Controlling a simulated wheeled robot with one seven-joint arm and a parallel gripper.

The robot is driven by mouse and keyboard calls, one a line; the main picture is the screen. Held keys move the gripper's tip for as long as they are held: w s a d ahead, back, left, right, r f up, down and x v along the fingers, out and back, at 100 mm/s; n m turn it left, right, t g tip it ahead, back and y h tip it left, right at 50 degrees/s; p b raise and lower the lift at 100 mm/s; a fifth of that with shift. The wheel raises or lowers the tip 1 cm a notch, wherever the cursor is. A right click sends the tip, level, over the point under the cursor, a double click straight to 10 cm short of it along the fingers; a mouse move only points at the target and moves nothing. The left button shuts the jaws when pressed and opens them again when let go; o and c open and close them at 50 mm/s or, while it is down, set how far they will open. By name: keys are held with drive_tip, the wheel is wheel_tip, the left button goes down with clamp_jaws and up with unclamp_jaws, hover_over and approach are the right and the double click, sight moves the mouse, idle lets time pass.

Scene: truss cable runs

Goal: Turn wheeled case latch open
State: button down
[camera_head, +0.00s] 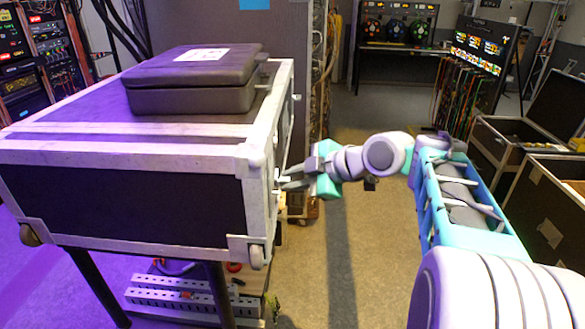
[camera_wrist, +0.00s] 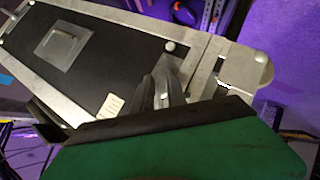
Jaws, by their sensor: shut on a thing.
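The wheeled case (camera_head: 120,204) is a large black flight case with pale metal edging, raised on dark legs at the left of the head view. Its black side panel (camera_wrist: 85,40) fills the upper left of the wrist view. My gripper (camera_head: 284,183) is at the case's right side, reaching in from the right. It is shut on the latch, a small metal part at the case edge. The fingertips (camera_wrist: 163,93) show against the panel beside the metal edging in the wrist view. The latch itself is mostly hidden by the fingers, and its turn angle cannot be told.
A smaller dark case (camera_head: 195,82) with a white label lies on top of the wheeled case. Perforated metal rails (camera_head: 180,300) are low beneath it. Open black cases (camera_head: 550,200) stand at the right. Cables hang behind. The floor (camera_head: 345,250) between is clear.

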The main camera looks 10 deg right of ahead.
drive_tip(key=g+p, duration=0.1)
drive_tip(key=p, duration=0.2)
drive_tip(key=m+g+p, duration=0.1)
drive_tip(key=g+p, duration=0.1)
drive_tip(key=p, duration=0.1)
drive_tip(key=shift+r+m+y, duration=0.1)
drive_tip(key=shift+m+y, duration=0.2)
drive_tip(key=shift+y, duration=0.1)
drive_tip(key=g+p, duration=0.1)
drive_tip(key=p, duration=0.1)
drive_tip(key=m+g+p, duration=0.1)
drive_tip(key=g+p, duration=0.1)
drive_tip(key=shift+w+f+m+y+p, duration=0.1)
drive_tip(key=shift+f+m+y+p, duration=0.2)
drive_tip(key=shift+f+p, duration=0.1)
drive_tip(key=c, duration=1.7)
unclamp_jaws()
drive_tip(key=shift+o, duration=1)
drive_tip(key=shift+r, duration=0.15)
drive_tip(key=shift+r, duration=0.1)
drive_tip(key=shift+d, duration=0.1)
